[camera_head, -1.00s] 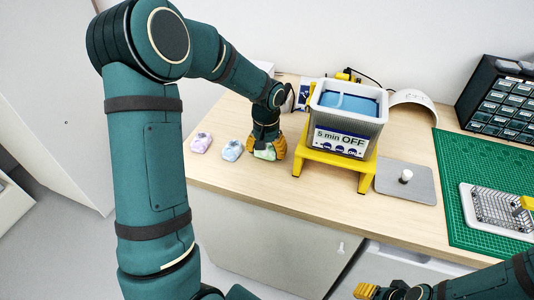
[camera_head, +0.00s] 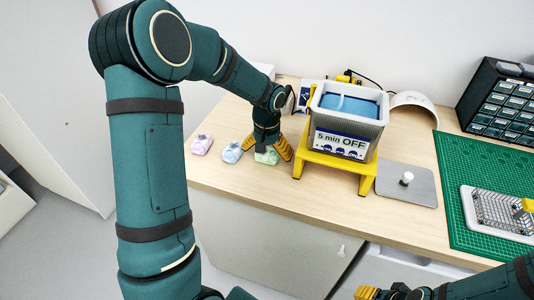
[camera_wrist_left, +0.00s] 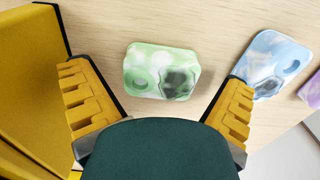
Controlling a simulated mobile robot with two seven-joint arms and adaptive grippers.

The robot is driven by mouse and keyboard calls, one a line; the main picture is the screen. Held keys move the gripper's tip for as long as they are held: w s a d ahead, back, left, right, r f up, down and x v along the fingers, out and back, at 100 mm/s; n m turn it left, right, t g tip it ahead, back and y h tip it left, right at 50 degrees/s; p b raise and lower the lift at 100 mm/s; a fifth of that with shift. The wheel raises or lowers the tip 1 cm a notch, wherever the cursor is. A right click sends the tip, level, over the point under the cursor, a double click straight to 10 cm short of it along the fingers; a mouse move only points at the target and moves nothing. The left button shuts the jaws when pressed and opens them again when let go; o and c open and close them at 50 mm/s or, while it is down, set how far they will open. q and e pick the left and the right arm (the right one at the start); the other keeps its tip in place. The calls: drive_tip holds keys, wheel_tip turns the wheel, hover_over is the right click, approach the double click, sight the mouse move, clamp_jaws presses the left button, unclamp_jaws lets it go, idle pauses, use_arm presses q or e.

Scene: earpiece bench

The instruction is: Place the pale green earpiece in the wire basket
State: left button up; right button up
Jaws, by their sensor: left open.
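The pale green earpiece (camera_head: 266,157) lies on the wooden bench, at the right end of a row of earpieces. My left gripper (camera_head: 268,148) is open above it, fingers spread to either side. In the left wrist view the earpiece (camera_wrist_left: 162,72) lies between the open fingers of the gripper (camera_wrist_left: 155,80), with gaps on both sides. The wire basket (camera_head: 495,210), a metal mesh with a yellow handle, sits in a white tray on the green mat. Only the yellow fingers of my right gripper (camera_head: 366,291) show clearly at the bottom edge; their opening is unclear.
A blue earpiece (camera_head: 232,151) and a lilac earpiece (camera_head: 201,144) lie left of the green one. A water bath (camera_head: 345,128) on a yellow stand (camera_head: 365,183) stands to the right. Beyond are a grey lid (camera_head: 420,188), green mat (camera_head: 455,170) and drawer cabinet (camera_head: 500,105).

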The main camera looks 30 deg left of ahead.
use_arm(q)
wheel_tip(320, 180, up, 11)
drive_tip(key=p, duration=0.2)
drive_tip(key=shift+f, duration=0.15)
drive_tip(key=shift+r, duration=0.25)
drive_tip(key=c, duration=0.3)
drive_tip(key=f+m+b, duration=0.1)
drive_tip(key=f+m, duration=0.1)
drive_tip(key=m, duration=0.4)
drive_tip(key=f+m+h, duration=0.1)
drive_tip(key=f+m, duration=0.1)
drive_tip(key=m, duration=0.4)
drive_tip(key=f+m+b, duration=0.1)
drive_tip(key=f+m, duration=0.1)
drive_tip(key=m, duration=0.4)
drive_tip(key=shift+s+a+b, duration=0.2)
drive_tip(key=shift+b, duration=0.1)
drive_tip(key=shift+w+d+f+b, duration=0.1)
drive_tip(key=shift+f+b, duration=0.3)
drive_tip(key=shift+f, duration=0.8)
drive_tip(key=shift+w+d+f+b, duration=0.1)
drive_tip(key=shift+f+b, duration=0.25)
drive_tip(key=shift+f, duration=0.8)
